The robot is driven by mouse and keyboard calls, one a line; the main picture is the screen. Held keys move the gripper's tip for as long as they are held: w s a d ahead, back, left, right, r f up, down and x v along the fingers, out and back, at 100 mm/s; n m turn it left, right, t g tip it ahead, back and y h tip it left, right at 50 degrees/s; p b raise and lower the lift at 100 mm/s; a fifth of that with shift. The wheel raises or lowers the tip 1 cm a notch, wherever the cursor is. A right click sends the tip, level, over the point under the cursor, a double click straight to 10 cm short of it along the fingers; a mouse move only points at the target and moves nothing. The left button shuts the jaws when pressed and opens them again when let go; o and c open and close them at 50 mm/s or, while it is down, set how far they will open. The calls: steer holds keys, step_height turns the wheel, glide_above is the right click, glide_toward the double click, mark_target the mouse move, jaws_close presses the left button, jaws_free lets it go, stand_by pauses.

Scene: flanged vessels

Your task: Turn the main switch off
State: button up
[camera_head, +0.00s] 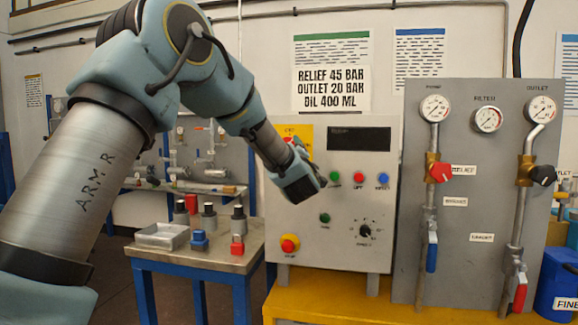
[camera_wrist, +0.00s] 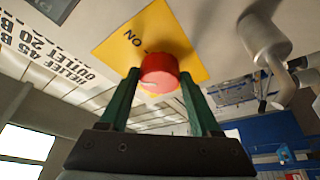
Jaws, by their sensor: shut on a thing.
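The main switch is a round red knob (camera_wrist: 160,72) on a yellow plate (camera_wrist: 120,40) marked "ON", seen in the wrist view. My gripper (camera_wrist: 160,80) has its two green fingers on either side of the knob and is shut on it. In the head view, the yellow plate (camera_head: 305,131) shows at the upper left of the grey control box (camera_head: 340,248).
The box has a dark display (camera_head: 359,139), several coloured buttons and a red stop button (camera_head: 289,243) low down. A panel (camera_head: 470,250) with gauges and valves stands to the right. A small table (camera_head: 230,262) with a tray and blocks stands left.

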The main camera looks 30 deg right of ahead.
steer(key=n+y+b, duration=0.1)
steer(key=n+b, duration=0.1)
steer(key=n, duration=0.2)
steer(key=shift+s+g+b, duration=0.1)
steer(key=shift+g+b, duration=0.2)
steer(key=shift+b, duration=0.05)
steer(key=shift+d+r+n+g+y+b, duration=0.1)
steer(key=shift+r+n+g+y+b, duration=0.2)
steer(key=shift+n, duration=0.75)
steer(key=shift+r+n+g+y+b, duration=0.1)
steer(key=shift+n+g+y+b, duration=0.25)
steer(key=shift+n, duration=0.7)
steer(key=o, duration=1.4)
steer(key=b+v, duration=0.2)
steer(key=v, duration=0.8)
steer(key=shift+s, duration=0.4)
